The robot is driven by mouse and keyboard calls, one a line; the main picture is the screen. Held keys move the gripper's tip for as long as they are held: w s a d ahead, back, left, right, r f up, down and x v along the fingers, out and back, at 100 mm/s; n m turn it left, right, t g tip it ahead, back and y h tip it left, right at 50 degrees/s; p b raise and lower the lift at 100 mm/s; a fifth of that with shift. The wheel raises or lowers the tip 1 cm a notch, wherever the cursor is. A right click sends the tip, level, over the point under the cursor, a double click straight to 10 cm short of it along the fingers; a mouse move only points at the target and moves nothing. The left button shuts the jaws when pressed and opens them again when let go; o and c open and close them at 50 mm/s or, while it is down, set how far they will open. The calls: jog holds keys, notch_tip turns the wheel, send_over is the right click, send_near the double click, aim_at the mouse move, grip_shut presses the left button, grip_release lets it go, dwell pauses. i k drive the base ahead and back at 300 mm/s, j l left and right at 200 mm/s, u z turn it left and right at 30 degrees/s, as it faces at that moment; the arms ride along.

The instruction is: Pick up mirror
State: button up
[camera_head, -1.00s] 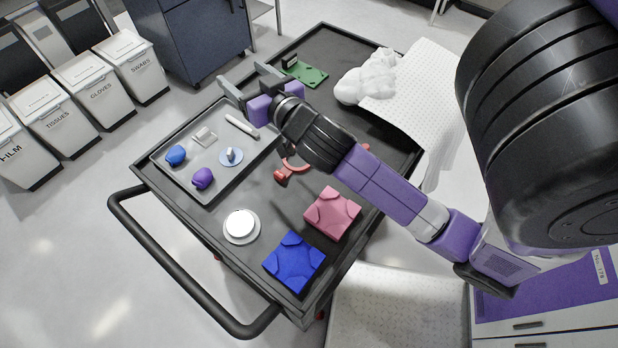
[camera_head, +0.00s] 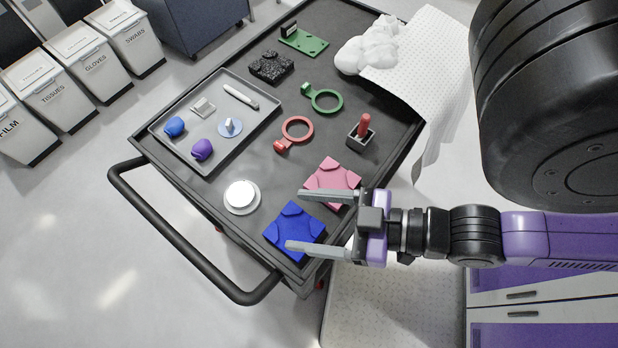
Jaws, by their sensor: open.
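A round, bright white disc in a pale grey ring (camera_head: 241,196), which looks like the mirror, lies flat near the left front side of the dark cart (camera_head: 222,75). My gripper (camera_head: 294,220) is open and empty, its fingers pointing left. It appears over the blue fixture block (camera_head: 287,237), to the right of and slightly lower in the picture than the disc, apart from it. The upper finger covers part of the pink fixture block (camera_head: 333,180). Its height above the blocks is hard to tell.
A grey tray (camera_head: 180,149) holds blue and purple lumps, a white pen-like tool and a small blue disc. Red (camera_head: 297,129) and green (camera_head: 327,100) ring tools, a red-handled stamp-like piece (camera_head: 362,130) and a black block (camera_head: 271,67) stand beyond. A black handle (camera_head: 180,240) rims the cart.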

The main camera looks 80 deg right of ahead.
aim_at(241, 195)
jog(key=k+l, duration=0.15)
jog(key=k, duration=0.35)
jog(key=k+l+u, duration=0.15)
jog(key=k, duration=0.35)
